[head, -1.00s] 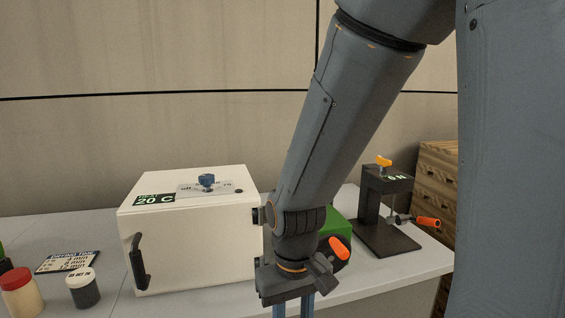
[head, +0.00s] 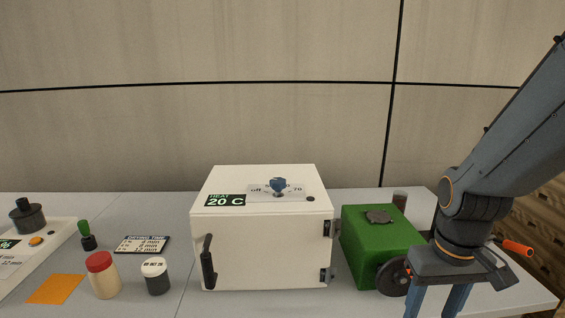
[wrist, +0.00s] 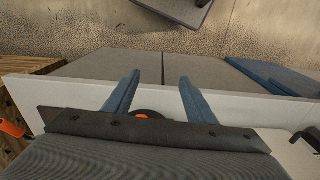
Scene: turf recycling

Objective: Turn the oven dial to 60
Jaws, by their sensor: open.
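The oven is a white box (head: 265,255) with a dark door handle on its front left, standing on the table in the head view. The dial's exact setting is too small to read. A dark label (head: 225,201) on top reads "HEAT 20 C". My gripper (head: 437,305) is at the right, in front of the green machine and apart from the oven. Its two blue fingers (wrist: 157,95) are spread and empty in the wrist view.
A green machine (head: 375,235) with a dark wheel stands right of the oven. A red-capped jar (head: 104,278), a white-capped dark jar (head: 156,278), a timing card (head: 142,244) and an orange sheet (head: 56,289) lie left. The space above the oven is clear.

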